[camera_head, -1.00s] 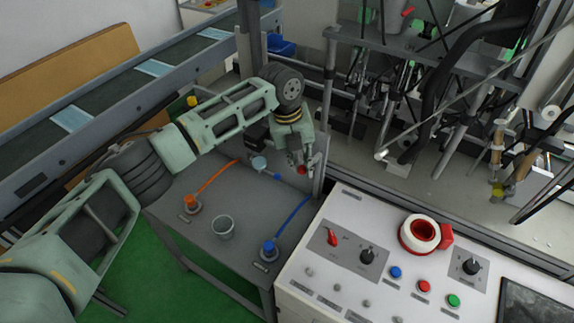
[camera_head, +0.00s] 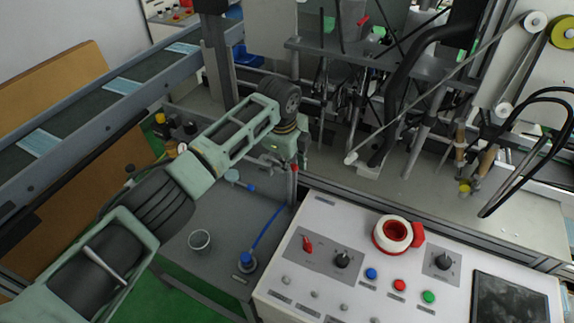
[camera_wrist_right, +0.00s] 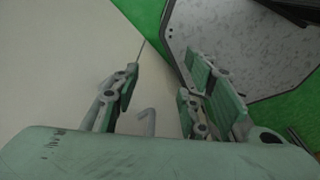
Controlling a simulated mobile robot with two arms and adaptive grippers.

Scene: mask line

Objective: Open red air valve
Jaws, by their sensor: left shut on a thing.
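The red air valve (camera_head: 294,167) is a small red spot at the upright grey post by the back right corner of the grey table. My left gripper (camera_head: 291,158) is at the valve and shut on it. The arm comes in from the left, and the gripper's fingers hide most of the valve. How far the valve is turned cannot be told. My right gripper (camera_wrist_right: 160,100) shows only in the right wrist view. Its two fingers are apart with nothing between them, above a pale surface.
A blue valve with a hose (camera_head: 246,261) and a metal cup (camera_head: 200,241) stand on the grey table (camera_head: 225,215). A white control panel (camera_head: 345,285) with a red emergency stop (camera_head: 395,235) is at right. A conveyor (camera_head: 130,95) runs behind my left arm.

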